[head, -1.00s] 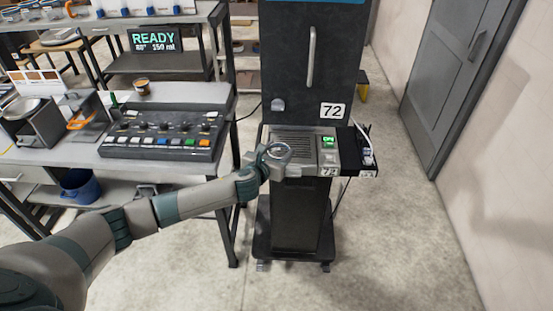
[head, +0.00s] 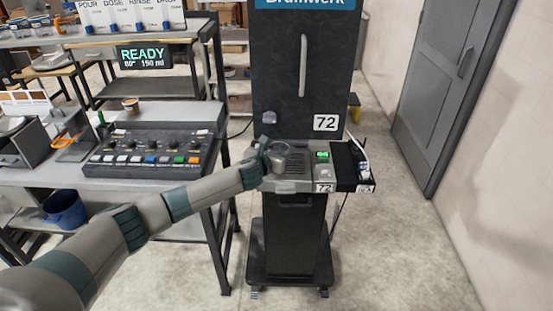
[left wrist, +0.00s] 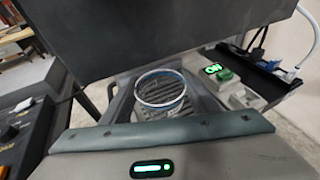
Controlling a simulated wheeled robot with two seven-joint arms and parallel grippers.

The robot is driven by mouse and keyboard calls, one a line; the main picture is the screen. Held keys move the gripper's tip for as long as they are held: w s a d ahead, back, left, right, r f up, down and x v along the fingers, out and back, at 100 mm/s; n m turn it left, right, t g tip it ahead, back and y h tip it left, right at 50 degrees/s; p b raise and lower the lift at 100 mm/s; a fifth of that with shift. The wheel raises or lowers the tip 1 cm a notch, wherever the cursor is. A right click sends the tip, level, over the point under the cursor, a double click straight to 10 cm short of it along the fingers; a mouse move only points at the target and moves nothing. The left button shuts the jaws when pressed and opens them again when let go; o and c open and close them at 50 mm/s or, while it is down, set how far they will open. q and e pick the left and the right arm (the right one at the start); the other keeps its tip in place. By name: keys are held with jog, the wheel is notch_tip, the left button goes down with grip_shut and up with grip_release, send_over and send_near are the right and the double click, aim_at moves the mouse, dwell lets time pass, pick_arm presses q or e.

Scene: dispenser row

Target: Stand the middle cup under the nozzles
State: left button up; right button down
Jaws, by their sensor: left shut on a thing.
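A transparent cup with a round rim (head: 281,154) is held over the grilled tray of the black dispenser (head: 305,75) marked 72. My left gripper (head: 270,156) is shut on the cup from its left side. In the left wrist view the open cup (left wrist: 161,95) looks upright, with tray slats showing through it. I cannot tell whether its base touches the tray. No nozzles are clearly visible; a small grey fitting (head: 269,117) sits on the dispenser's front above the cup. My right gripper is not in view.
A lit green button (head: 322,155) is right of the tray, beside a black side shelf (head: 350,165) with cables. A bench with a button panel (head: 150,155) and a READY display (head: 145,57) stands left. A grey door (head: 440,90) and open floor are right.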

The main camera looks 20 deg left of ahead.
aim_at(280, 152)
pick_arm(q)
jog(key=shift+b+x, duration=0.6)
jog(key=shift+x, duration=0.3)
jog(key=shift+w+a+f, duration=0.15)
jog(key=shift+w+f, duration=0.05)
jog(key=shift+f+b, duration=0.4)
jog(key=shift+f, duration=0.15)
jog(key=shift+f+b, duration=0.3)
jog(key=shift+f, duration=0.35)
jog(key=o, duration=1.1)
jog(key=shift+s, duration=0.15)
jog(key=b+v, duration=0.3)
jog(key=v, duration=1.4)
